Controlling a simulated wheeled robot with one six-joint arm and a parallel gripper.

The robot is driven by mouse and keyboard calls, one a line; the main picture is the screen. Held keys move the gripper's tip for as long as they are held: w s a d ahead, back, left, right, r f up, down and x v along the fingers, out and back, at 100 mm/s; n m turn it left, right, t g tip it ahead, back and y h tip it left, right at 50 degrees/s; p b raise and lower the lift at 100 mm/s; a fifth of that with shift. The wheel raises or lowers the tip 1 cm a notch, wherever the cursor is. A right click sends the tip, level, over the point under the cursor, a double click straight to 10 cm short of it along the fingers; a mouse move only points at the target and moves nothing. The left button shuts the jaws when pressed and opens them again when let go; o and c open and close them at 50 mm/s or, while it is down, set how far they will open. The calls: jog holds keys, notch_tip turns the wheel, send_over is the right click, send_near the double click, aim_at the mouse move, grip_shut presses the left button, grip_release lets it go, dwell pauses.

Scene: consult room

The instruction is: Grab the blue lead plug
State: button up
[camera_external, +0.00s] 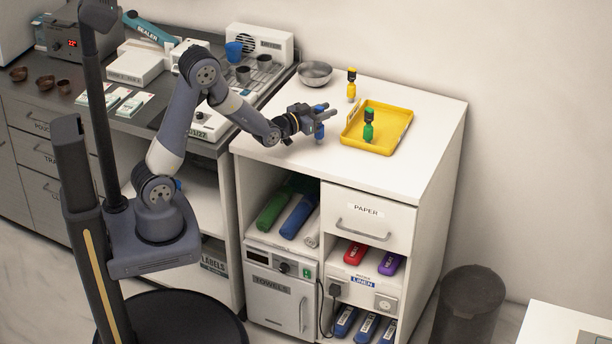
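The blue lead plug (320,138) is upright on the white cabinet top, left of the yellow tray. Only its blue lower part shows clearly; its upper part is hidden behind my gripper. My gripper (325,109) is level with the plug's upper part, its fingers pointing right. Two fingers show with a narrow gap. I cannot tell whether they touch the plug or are shut on it.
A green plug (368,132) stands in the yellow tray (393,147). A yellow plug (351,88) stands behind the tray. A metal bowl (315,73) sits at the back left. The cabinet top's front (290,158) is clear.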

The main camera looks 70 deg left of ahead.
grip_shut()
